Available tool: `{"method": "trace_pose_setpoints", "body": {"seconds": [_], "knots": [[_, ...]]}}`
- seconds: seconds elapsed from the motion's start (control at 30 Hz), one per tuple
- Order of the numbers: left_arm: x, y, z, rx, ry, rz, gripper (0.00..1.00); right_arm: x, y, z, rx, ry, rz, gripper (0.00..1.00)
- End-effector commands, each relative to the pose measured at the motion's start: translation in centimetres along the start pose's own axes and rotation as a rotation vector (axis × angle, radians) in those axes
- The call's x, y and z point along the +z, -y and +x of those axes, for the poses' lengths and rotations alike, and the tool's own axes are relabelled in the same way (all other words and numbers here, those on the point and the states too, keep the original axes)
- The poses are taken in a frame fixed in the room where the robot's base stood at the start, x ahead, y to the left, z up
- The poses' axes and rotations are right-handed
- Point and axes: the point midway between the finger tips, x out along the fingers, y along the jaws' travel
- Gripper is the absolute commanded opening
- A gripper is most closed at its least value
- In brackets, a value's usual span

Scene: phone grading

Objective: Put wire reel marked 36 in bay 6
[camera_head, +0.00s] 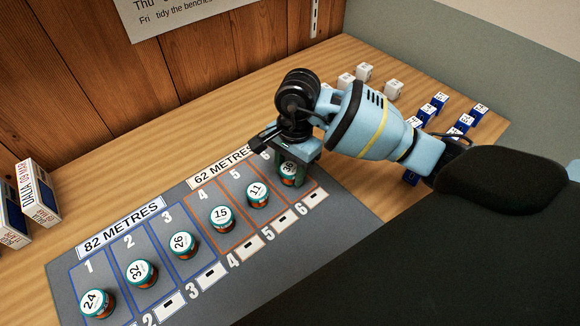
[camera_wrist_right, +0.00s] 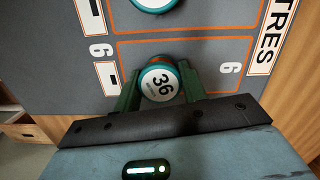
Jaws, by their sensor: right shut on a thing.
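The wire reel marked 36 (camera_head: 289,171) is in bay 6, at the right end of the row on the grey mat (camera_head: 340,232). In the right wrist view the reel (camera_wrist_right: 160,82) shows its white label between the green fingers, within the orange outline of bay 6 (camera_wrist_right: 215,50). My right gripper (camera_head: 291,160) is shut on this reel, with a finger on each side. The reel looks upright and at mat level; I cannot tell whether its base touches the mat. The left gripper is not in view.
Reels marked 24 (camera_head: 97,303), 32 (camera_head: 141,274), 26 (camera_head: 183,245), 15 (camera_head: 222,219) and 11 (camera_head: 257,195) stand in bays 1 to 5. White blocks (camera_head: 393,88) and blue blocks (camera_head: 440,101) stand at the back right. Boxes (camera_head: 38,193) stand at the left.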

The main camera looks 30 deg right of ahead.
Motion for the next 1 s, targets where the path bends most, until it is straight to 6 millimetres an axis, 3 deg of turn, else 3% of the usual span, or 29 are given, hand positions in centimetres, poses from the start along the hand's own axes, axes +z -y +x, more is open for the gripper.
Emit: {"method": "trace_pose_setpoints", "body": {"seconds": [0.37, 0.4, 0.53, 0.83, 1.0], "knots": [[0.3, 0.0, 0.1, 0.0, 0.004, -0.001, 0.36, -0.1, 0.0, 0.4, -0.001, 0.0, 0.0, 0.19], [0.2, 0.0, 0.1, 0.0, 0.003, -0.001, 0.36, -0.1, 0.0, 0.4, -0.001, 0.0, 0.0, 0.45], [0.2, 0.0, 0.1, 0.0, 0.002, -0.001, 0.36, -0.1, 0.0, 0.3, -0.001, 0.0, 0.0, 0.62], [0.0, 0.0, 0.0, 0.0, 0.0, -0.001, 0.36, 0.0, 0.0, 0.2, -0.001, 0.0, 0.0, 0.63], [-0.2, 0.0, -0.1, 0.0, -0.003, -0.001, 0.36, 0.0, 0.1, -1.1, -0.005, -0.001, -0.001, 0.63]]}}
